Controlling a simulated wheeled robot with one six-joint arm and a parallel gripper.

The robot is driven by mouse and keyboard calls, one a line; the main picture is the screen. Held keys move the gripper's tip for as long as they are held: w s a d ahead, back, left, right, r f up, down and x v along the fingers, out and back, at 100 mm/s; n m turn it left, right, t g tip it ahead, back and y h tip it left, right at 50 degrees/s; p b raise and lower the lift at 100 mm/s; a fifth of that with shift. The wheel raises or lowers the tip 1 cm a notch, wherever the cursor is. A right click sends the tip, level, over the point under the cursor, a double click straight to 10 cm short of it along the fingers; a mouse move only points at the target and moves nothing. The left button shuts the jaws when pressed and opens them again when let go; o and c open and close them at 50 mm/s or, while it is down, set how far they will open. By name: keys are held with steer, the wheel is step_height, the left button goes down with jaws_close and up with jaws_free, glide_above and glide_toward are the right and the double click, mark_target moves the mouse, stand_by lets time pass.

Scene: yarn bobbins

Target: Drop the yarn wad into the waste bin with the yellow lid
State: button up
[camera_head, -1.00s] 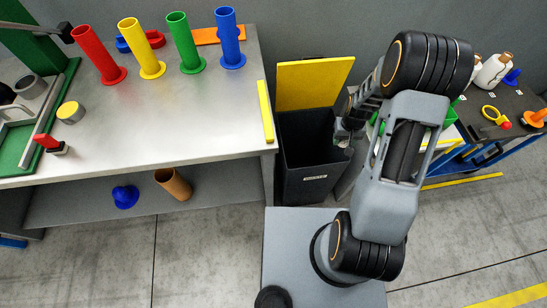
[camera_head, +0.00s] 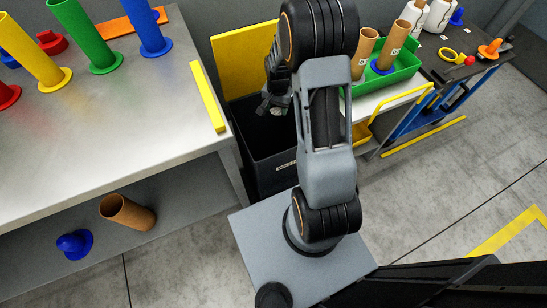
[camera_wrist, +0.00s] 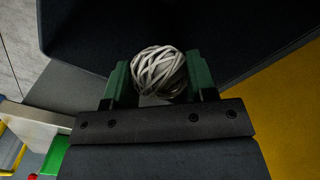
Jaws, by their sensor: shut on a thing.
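The yarn wad (camera_wrist: 158,72) is a pale grey-white ball of wound strands. My gripper (camera_wrist: 160,80) is shut on it, with green fingers on both sides. The waste bin (camera_head: 268,150) is a dark box on the floor. Its yellow lid (camera_head: 238,62) stands open against the wall behind it. In the wrist view the dark bin (camera_wrist: 90,35) spreads beyond the wad, and the yellow lid (camera_wrist: 292,110) is at the right.
A steel table (camera_head: 110,120) with coloured tubes stands left of the bin. A green tray (camera_head: 385,80) with brown tubes is to the right. A dark cart (camera_head: 470,75) carries bobbins and a yellow tool. A brown tube (camera_head: 127,211) lies on the lower shelf.

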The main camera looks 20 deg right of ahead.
step_height(320, 180, down, 6)
steer(key=b, duration=0.4)
steer(key=shift+d+r, duration=0.1)
steer(key=shift+r, duration=0.1)
steer(key=o, duration=1)
steer(key=shift+r, duration=0.15)
step_height(320, 180, up, 14)
steer(key=p, duration=0.3)
steer(key=shift+f, duration=0.2)
